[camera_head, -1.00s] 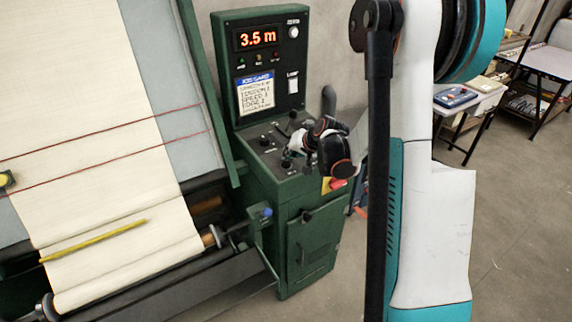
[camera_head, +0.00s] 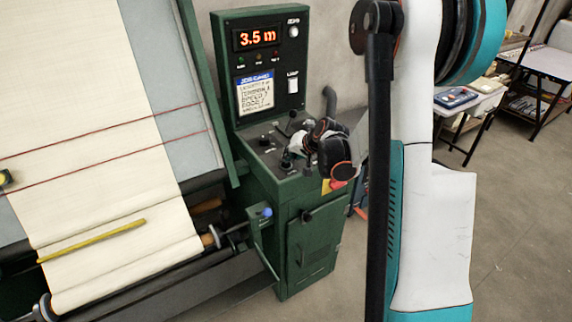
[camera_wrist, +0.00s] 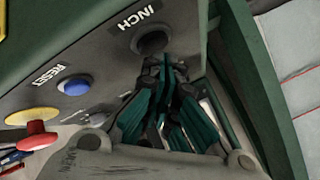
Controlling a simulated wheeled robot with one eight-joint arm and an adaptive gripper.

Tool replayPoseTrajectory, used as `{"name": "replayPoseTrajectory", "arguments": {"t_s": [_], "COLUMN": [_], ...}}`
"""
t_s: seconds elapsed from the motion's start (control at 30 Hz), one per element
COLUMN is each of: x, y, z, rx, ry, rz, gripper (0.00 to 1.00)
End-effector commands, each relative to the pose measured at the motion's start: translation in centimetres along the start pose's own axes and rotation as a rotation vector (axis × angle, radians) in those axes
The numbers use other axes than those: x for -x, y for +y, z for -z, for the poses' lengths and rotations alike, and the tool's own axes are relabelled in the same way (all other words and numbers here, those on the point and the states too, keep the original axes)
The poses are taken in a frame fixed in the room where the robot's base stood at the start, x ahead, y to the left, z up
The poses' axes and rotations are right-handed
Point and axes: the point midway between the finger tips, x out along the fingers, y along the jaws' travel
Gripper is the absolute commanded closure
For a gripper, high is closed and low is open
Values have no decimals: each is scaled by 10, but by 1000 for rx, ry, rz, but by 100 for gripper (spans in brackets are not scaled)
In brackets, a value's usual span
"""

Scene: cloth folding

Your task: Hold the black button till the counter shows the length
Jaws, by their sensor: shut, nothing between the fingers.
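The black button (camera_wrist: 152,42), a round one under the label INCH, is on the grey panel in the wrist view. My gripper (camera_wrist: 167,68) is shut and empty, with its tips at the button's lower edge; I cannot tell whether they touch it. The counter (camera_head: 256,37) reads 3.5 m in red digits on the green machine. In the head view my gripper (camera_head: 300,146) is over the sloping control panel (camera_head: 262,158), and the black button is hidden there. A card (camera_head: 256,94) with handwritten lines hangs below the counter; its text is too small to read surely.
The blue RESET button (camera_wrist: 77,87) and a red mushroom button (camera_wrist: 38,140) on yellow sit left of the black button. Small knobs (camera_head: 287,163) stand on the panel near my gripper. Cream cloth (camera_head: 95,100) runs over the rollers at left.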

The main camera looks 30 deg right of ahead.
Motion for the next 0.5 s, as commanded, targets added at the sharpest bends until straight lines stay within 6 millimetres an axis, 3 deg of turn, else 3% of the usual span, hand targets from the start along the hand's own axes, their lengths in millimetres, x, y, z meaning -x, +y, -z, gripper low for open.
{"name": "replayPoseTrajectory", "arguments": {"t_s": [0.5], "x": [-4], "y": [3], "z": [-3], "rx": [0], "ry": [0], "rz": [0], "gripper": [100]}}
